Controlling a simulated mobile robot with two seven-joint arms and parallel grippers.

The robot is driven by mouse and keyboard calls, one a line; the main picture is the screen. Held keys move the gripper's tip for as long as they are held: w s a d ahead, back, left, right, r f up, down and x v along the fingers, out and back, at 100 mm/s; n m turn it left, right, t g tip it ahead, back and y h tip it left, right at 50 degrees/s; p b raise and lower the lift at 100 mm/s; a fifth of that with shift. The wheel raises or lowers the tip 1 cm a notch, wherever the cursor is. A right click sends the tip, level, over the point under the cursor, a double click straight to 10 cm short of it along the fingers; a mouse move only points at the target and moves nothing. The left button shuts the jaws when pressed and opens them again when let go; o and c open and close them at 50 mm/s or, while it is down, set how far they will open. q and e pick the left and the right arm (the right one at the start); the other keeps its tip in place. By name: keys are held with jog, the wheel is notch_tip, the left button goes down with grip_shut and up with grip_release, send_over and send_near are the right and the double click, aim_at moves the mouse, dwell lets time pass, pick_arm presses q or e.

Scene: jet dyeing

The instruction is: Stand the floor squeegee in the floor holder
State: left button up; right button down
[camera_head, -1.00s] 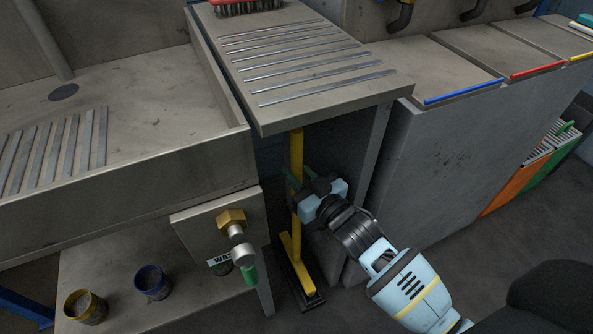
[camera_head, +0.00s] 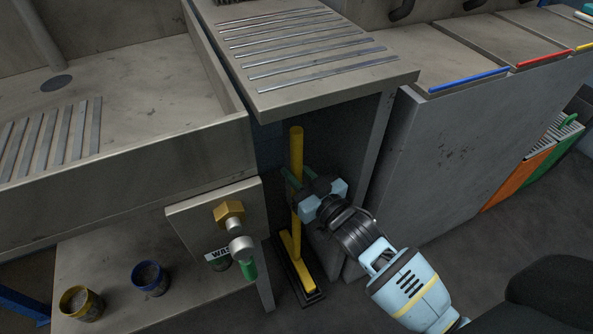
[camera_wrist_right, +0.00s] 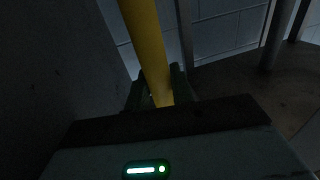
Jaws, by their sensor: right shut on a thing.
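The floor squeegee (camera_head: 297,152) has a yellow pole that stands about upright in the gap under the ribbed counter. Its yellow foot bar (camera_head: 294,258) is at the bottom, over a long black base (camera_head: 313,297) on the floor. I cannot tell whether this base is the floor holder or part of the squeegee, nor whether the bar rests in it. My right gripper (camera_head: 291,178) is shut on the pole, around its middle. In the right wrist view the yellow pole (camera_wrist_right: 146,45) runs between the dark green fingers (camera_wrist_right: 158,90). My left gripper is not in view.
A grey cabinet side (camera_head: 440,165) stands to the right. To the left are a panel with a brass valve (camera_head: 229,211) and a low shelf with two small pots (camera_head: 150,279).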

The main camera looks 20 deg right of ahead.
jog(key=shift+f+b, duration=0.35)
jog(key=shift+f, duration=0.25)
jog(key=c, duration=1.1)
grip_release()
jog(key=shift+f, duration=0.1)
jog(key=p+v, duration=0.2)
jog(key=v, duration=0.6)
jog(key=shift+w, duration=0.1)
